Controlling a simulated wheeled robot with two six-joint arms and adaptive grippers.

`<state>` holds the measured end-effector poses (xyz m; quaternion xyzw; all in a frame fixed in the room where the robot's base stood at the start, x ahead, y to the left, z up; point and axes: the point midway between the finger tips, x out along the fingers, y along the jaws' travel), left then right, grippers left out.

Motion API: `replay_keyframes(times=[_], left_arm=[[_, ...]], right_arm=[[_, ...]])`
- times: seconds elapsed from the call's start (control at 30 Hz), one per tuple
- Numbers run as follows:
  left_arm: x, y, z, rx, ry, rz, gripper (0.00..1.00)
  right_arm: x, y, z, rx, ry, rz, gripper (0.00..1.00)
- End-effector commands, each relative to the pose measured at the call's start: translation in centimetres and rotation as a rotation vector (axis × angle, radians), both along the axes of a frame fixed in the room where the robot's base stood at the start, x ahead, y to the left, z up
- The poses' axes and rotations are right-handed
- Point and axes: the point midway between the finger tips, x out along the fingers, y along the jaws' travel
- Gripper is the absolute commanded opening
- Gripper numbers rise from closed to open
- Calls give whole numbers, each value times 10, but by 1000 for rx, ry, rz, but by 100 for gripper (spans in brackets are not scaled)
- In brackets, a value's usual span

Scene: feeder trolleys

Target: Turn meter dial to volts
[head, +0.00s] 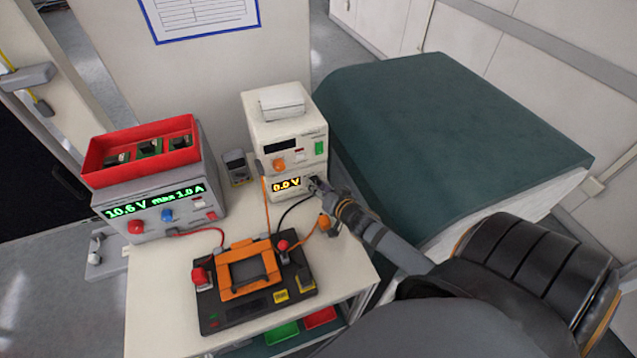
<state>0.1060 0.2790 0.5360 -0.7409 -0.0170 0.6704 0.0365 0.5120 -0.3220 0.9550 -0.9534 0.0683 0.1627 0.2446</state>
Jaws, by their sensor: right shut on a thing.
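The meter (286,184) is the lower white box at the back of the trolley top, and its yellow display reads 0.0 V. My right gripper (317,186) reaches in from the right and is shut on the meter dial at the right of that display. The fingers cover the dial, so I cannot read which setting it points to. A black lead and an orange lead run near the meter's front. My left gripper is not in view.
A white instrument (301,135) sits on the meter. A power supply (165,205) showing 10.6 V stands left, with a red tray (99,165) on top. An orange and black test fixture (222,312) lies in front. A green-covered block (440,140) stands right.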

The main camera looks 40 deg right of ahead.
Motion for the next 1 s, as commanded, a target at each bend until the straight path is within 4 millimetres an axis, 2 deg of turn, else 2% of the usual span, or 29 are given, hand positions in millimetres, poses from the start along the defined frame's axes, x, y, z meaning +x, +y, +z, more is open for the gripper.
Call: replay_keyframes(times=[0.3,0.8,0.83,1.0], left_arm=[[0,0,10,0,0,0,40],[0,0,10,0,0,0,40],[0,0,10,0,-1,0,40],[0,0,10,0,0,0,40]], right_arm=[[0,-1,0,108,-26,-1,0],[0,0,0,126,-32,1,0],[0,0,0,126,-32,1,32],[0,0,0,126,-32,1,54]])
